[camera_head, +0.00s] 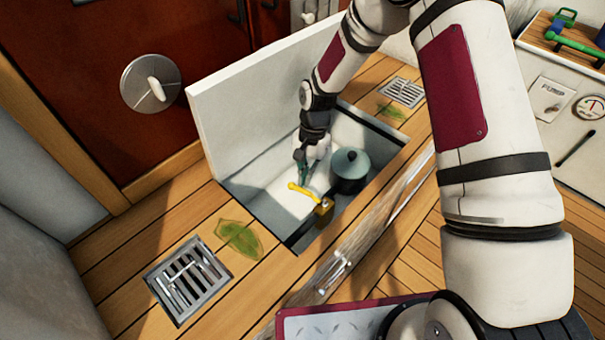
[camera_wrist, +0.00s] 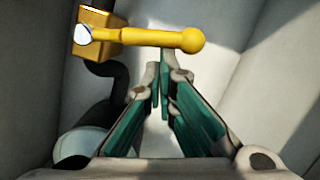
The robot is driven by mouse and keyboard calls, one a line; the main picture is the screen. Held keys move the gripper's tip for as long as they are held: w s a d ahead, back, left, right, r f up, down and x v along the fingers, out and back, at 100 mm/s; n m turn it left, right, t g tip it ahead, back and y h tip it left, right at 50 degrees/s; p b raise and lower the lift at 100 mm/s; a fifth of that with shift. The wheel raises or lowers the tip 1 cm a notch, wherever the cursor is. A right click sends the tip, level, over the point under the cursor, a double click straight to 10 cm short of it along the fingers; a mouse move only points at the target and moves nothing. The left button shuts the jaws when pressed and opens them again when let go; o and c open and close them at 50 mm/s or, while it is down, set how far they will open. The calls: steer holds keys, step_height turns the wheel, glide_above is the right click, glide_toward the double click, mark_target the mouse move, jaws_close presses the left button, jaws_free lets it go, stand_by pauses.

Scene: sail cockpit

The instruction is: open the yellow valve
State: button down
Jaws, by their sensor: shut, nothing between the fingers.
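The yellow valve handle (camera_head: 304,191) is a short lever with a round knob, on a brass valve body (camera_head: 324,209) inside an open locker in the deck. In the wrist view the lever (camera_wrist: 150,38) runs sideways from the brass body (camera_wrist: 95,30) at upper left to its knob (camera_wrist: 192,40). My gripper (camera_head: 302,172) reaches down into the locker beside the lever's knob end. In the wrist view its fingertips (camera_wrist: 160,72) are together just below the lever, with nothing between them. I cannot tell whether they touch the lever.
A grey cylinder (camera_head: 350,165) stands in the locker right of the valve. The raised white lid (camera_head: 250,100) stands at the left. A dark hose (camera_wrist: 108,75) runs down from the valve body. Drain grates (camera_head: 188,280) and leaves (camera_head: 240,238) lie on the surrounding deck.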

mark_target(296, 189)
steer(key=s+a+n, duration=0.1)
steer(key=n, duration=0.1)
steer(key=s+a+n+p, duration=0.1)
steer(key=shift+a+n+g+h, duration=0.1)
steer(key=shift+n+g+h, duration=0.2)
steer(key=shift+n+h, duration=0.1)
steer(key=shift+s+a+p, duration=0.3)
steer(key=shift+s+a, duration=0.05)
steer(key=shift+s, duration=0.15)
steer(key=s+n+t+h+p, duration=0.1)
steer(key=s+n+h+p, duration=0.1)
steer(key=s+n, duration=0.4)
steer(key=shift+s+a+n+h, duration=0.15)
steer(key=shift+a+n+h, duration=0.25)
steer(key=shift+n, duration=2.1)
steer(key=shift+r, duration=0.1)
steer(key=v, duration=0.7)
steer(key=shift+r, duration=0.15)
